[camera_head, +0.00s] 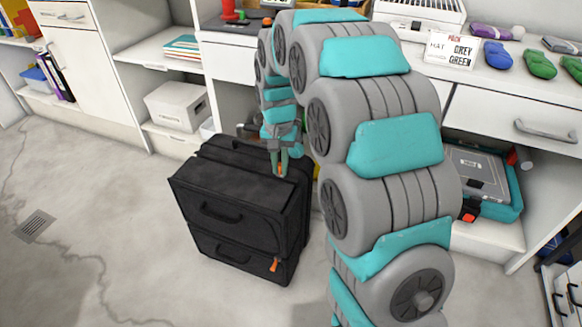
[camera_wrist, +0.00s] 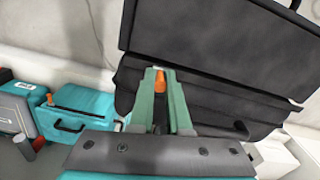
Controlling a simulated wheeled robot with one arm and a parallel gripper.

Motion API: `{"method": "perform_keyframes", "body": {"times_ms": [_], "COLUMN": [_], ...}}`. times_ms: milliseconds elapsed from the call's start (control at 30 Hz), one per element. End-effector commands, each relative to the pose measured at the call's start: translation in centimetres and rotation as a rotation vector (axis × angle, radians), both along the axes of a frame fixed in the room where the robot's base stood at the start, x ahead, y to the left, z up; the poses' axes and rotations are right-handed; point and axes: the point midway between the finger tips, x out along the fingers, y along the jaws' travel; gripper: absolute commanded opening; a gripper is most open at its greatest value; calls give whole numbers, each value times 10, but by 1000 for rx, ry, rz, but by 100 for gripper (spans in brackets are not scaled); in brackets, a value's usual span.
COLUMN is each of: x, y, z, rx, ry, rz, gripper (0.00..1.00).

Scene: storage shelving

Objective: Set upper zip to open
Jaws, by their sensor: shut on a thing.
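The black bag (camera_head: 240,200) stands upright on the floor, with two handles on its front, one above the other. One orange zip pull (camera_head: 275,265) hangs on its lower section, near the right front corner. My gripper (camera_head: 281,170) is at the right side of the bag's top. In the wrist view my gripper (camera_wrist: 160,73) is shut on the upper zip's orange pull (camera_wrist: 160,78), which shows between the green fingertips. The bag's dark panels (camera_wrist: 215,55) fill the view behind the fingers. How far the upper zip is open is not clear.
A white drawer counter (camera_head: 490,112) stands behind and right, with a teal case (camera_head: 485,178) on its lower shelf. A white box (camera_head: 177,105) sits on a low shelf behind left. The floor left of the bag is clear, with a drain grate (camera_head: 35,225).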

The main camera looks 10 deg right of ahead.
Motion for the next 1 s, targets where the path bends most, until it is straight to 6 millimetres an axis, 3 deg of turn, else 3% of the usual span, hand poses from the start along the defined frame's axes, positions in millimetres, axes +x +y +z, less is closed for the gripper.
{"method": "perform_keyframes", "body": {"times_ms": [500, 700, 1000], "x": [86, 112, 138], "y": [120, 154, 191], "z": [1, 1, 1], "rx": [1, 2, 3], "ry": [0, -2, -3], "rz": [4, 4, 2], "gripper": [0, 0, 0]}}
